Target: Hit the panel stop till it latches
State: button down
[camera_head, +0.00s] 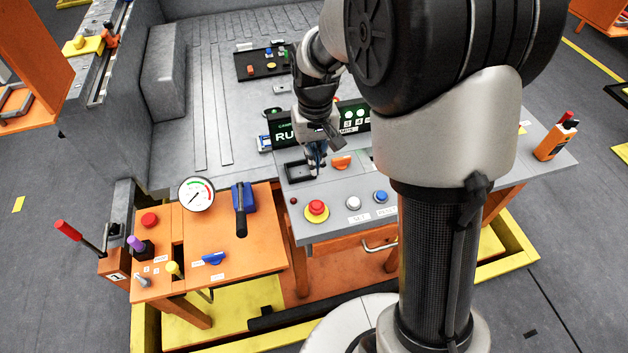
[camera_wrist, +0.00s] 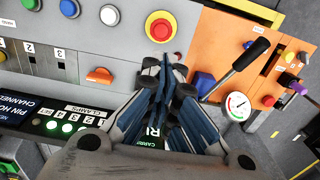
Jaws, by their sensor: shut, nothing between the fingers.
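The panel stop (camera_head: 317,208) is a red mushroom button on a yellow round base, on the grey control panel (camera_head: 345,225) near its front left corner. In the wrist view the panel stop (camera_wrist: 160,27) shows at the top centre, just beyond my fingertips. My gripper (camera_head: 318,165) is shut and empty, pointing down above the panel, behind the stop and apart from it. In the wrist view my gripper (camera_wrist: 166,66) shows its fingers together. I cannot tell whether the button is latched.
A white button (camera_head: 353,202) and a blue button (camera_head: 380,196) sit right of the stop. An orange switch (camera_head: 341,162) is near my gripper. The green-lit display (camera_head: 352,115) stands behind. The orange table (camera_head: 225,240) at left carries a gauge (camera_head: 196,194), a black-handled lever (camera_head: 240,212) and another red button (camera_head: 149,219).

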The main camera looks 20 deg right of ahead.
aim_at(315, 202)
notch_tip(315, 202, down, 14)
jog(key=b, duration=0.4)
jog(key=shift+r, duration=0.15)
notch_tip(315, 202, down, 2)
jog(key=shift+f+b, duration=0.1)
jog(key=shift+b, duration=0.6)
jog(key=shift+s, duration=0.25)
jog(key=shift+w+r+p, duration=0.1)
jog(key=shift+r+p, duration=0.35)
jog(key=shift+p, duration=0.05)
notch_tip(315, 202, up, 14)
jog(key=p, duration=0.5)
jog(key=shift+w+p, duration=0.2)
jog(key=shift+p, duration=0.1)
